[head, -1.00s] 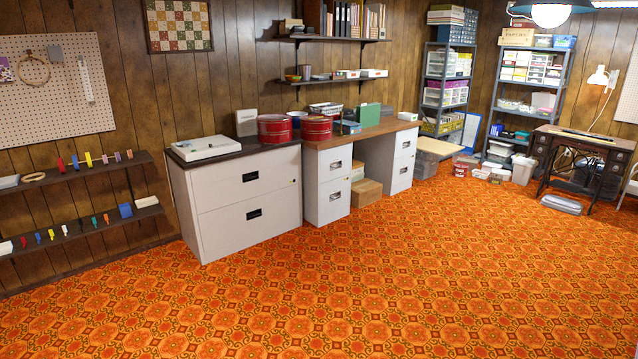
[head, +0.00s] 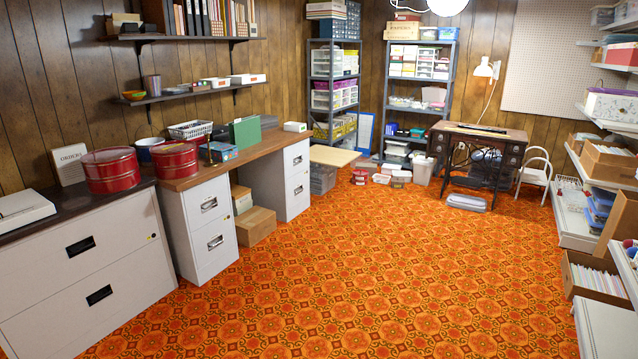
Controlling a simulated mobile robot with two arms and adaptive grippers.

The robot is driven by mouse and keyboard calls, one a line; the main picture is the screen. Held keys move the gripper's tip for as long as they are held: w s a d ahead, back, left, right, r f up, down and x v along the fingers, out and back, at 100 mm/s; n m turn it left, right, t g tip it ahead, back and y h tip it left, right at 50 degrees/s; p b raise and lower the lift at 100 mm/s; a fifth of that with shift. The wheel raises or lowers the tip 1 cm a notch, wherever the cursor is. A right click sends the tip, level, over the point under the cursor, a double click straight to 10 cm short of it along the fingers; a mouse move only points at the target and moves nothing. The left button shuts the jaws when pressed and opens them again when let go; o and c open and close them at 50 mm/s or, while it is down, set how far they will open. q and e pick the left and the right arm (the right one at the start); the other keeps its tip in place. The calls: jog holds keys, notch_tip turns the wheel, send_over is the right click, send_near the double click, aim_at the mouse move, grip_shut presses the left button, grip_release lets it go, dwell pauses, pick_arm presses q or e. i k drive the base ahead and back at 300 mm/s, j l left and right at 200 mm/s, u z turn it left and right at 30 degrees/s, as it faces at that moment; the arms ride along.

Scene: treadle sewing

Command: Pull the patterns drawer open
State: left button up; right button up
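No drawer can be read as the patterns drawer from here; any labels are too small. A wide light-grey cabinet (head: 95,270) at the left has two shut drawers with black handles. Two narrow grey drawer units, a nearer one (head: 203,228) and a farther one (head: 296,178), stand under a wooden top, their drawers shut. The dark treadle sewing table (head: 480,150) at the far right has small side drawers that look shut. Neither of my grippers is in view.
The orange patterned floor (head: 350,270) is clear in the middle. Shelves with boxes line the right, with an open box of envelopes or cards (head: 597,278) low down. Cardboard boxes (head: 256,225) sit under the wooden top. A white chair (head: 535,172) stands by the sewing table.

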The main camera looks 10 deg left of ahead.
aim_at(184, 193)
jog(key=i+j+u, duration=0.1)
jog(key=i+u, duration=0.2)
jog(key=i, duration=0.8)
jog(key=i+l+u, duration=0.1)
jog(key=i+u, duration=0.15)
jog(key=i, duration=0.85)
